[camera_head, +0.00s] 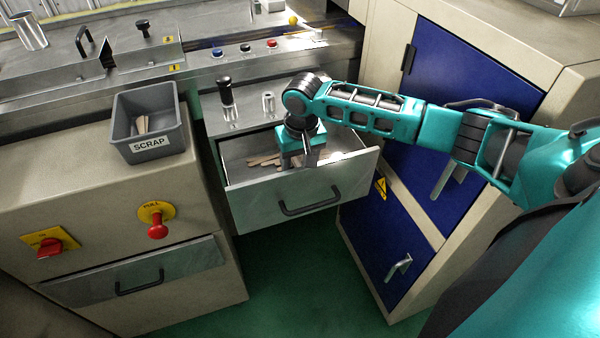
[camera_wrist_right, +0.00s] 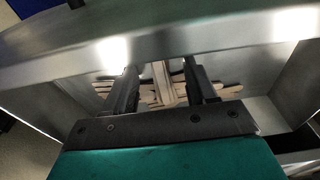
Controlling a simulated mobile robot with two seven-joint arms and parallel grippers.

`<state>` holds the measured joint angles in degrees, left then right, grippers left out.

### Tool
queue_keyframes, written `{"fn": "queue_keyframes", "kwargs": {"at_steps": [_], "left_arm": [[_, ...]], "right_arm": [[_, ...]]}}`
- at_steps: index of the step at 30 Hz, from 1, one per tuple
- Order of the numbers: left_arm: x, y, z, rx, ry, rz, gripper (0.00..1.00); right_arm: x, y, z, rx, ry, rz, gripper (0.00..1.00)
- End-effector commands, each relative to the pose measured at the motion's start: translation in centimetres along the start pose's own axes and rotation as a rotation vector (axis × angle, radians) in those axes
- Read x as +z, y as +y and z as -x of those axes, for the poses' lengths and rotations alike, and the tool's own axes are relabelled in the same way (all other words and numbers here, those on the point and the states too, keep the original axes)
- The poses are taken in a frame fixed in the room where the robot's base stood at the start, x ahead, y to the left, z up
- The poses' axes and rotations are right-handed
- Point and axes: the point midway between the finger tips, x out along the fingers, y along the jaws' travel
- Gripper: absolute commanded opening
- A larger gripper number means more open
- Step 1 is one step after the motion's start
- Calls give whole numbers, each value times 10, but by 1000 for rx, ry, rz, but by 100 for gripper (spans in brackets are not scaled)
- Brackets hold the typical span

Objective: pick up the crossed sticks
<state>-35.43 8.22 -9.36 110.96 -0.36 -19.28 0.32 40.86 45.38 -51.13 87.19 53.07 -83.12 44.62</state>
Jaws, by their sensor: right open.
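Several flat wooden sticks (camera_head: 264,160) lie loosely across one another in the open metal drawer (camera_head: 300,200). My right gripper (camera_head: 297,164) reaches down into the drawer above the sticks. In the right wrist view its two dark fingers (camera_wrist_right: 163,88) are apart, with pale sticks (camera_wrist_right: 165,85) showing between them and others crossing behind. I cannot tell whether the fingers touch the sticks. My arm and gripper hide part of the pile in the head view. My left gripper is not in view.
The drawer's front wall (camera_head: 290,206) and side walls stand close around my right gripper. A grey SCRAP bin (camera_head: 150,125) with a few sticks stands on the left cabinet. A black-topped handle (camera_head: 226,92) stands behind the drawer. A blue-doored cabinet (camera_head: 460,85) is at right.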

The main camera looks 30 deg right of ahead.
Motion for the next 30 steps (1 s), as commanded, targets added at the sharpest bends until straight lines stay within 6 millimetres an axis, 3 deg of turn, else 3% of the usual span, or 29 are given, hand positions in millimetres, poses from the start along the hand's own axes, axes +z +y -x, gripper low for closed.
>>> {"fn": "queue_keyframes", "kwargs": {"at_steps": [6, 23, 30], "left_arm": [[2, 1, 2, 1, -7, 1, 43], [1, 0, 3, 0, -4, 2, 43], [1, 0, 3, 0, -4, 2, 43]], "right_arm": [[0, 0, 1, 0, 1, 0, 54], [0, 0, 1, 0, 1, 0, 1], [0, 0, 1, 0, 1, 0, 0]]}}
